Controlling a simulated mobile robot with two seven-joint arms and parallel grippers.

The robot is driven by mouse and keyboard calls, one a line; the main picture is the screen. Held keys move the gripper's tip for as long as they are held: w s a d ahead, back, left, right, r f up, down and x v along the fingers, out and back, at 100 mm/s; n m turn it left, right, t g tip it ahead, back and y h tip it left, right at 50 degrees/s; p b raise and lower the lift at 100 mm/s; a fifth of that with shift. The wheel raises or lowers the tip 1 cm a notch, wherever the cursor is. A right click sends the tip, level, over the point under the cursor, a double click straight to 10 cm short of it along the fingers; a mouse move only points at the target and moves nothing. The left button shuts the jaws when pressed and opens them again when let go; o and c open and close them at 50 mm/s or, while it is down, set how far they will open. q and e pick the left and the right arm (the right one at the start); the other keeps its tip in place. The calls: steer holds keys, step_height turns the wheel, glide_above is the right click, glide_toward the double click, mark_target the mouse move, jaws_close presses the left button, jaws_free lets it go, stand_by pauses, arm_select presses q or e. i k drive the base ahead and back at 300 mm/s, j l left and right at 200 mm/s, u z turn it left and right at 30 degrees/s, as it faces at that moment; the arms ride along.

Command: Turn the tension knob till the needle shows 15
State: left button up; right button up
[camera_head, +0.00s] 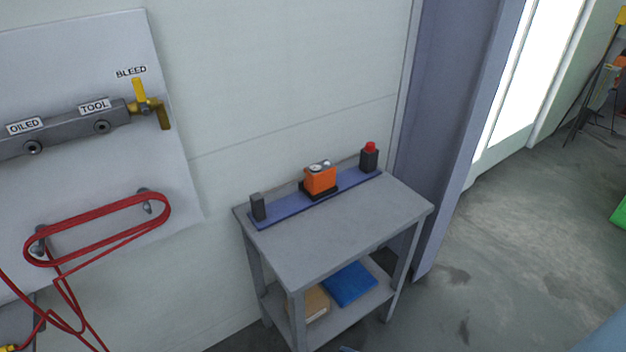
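A small orange device (320,180) with a dial-like face on top sits in the middle of a blue rail (290,210) on a grey table. The dial is too small to read, and I cannot make out a needle. At the rail's right end stands a black block with a red knob (370,147) on top. A plain dark block (257,207) stands at the rail's left end. Which part is the tension knob is not marked. Neither of my grippers can be made out in this view.
The grey table (345,235) has a bare front top; its lower shelf holds a blue item (349,283) and a tan one (312,302). Left, a wall panel carries a manifold (65,128), a yellow BLEED valve (140,92) and a red hose (100,228). Open floor (520,240) lies right.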

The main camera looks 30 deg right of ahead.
mark_target(370, 146)
steer(key=z, duration=1.3)
